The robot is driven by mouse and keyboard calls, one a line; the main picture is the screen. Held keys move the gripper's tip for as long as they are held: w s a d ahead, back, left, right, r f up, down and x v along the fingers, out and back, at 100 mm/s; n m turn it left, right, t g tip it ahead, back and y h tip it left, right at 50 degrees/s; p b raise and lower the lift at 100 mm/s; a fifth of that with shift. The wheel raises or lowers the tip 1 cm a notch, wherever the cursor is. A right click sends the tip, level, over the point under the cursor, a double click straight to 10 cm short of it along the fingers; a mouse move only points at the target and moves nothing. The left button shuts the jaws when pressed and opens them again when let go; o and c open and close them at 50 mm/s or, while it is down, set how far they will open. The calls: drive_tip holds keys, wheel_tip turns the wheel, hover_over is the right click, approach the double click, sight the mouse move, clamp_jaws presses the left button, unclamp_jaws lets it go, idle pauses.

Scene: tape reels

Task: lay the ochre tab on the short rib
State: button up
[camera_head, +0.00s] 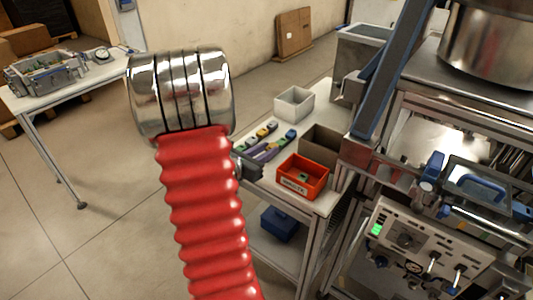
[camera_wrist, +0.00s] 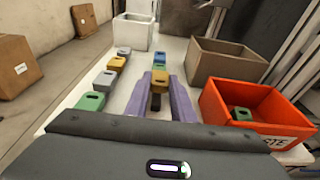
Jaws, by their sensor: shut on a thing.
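My gripper (camera_wrist: 160,80) has two purple fingers and is shut on an ochre tab (camera_wrist: 161,75), held between the fingertips in the wrist view. Another ochre tab (camera_wrist: 117,64) is in the row on the left. In the camera_head view my gripper (camera_head: 277,146) is over the white table; the held tab is hard to make out. The short rib cannot be told apart.
The left row also has a green tab (camera_wrist: 90,101) and grey tabs (camera_wrist: 104,80). An orange bin (camera_wrist: 265,108) with a green tab inside stands right. A brown bin (camera_wrist: 226,62) is behind it, and a white bin (camera_wrist: 133,32) is at the far end.

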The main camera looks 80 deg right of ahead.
drive_tip(key=shift+f, duration=0.7)
drive_tip(key=o, duration=1)
drive_tip(key=shift+f, duration=0.1)
drive_tip(key=shift+w+a+r, duration=0.2)
drive_tip(key=shift+w+a, duration=0.1)
drive_tip(key=shift+a, duration=0.2)
drive_tip(key=v, duration=1.1)
drive_tip(key=shift+r, duration=0.1)
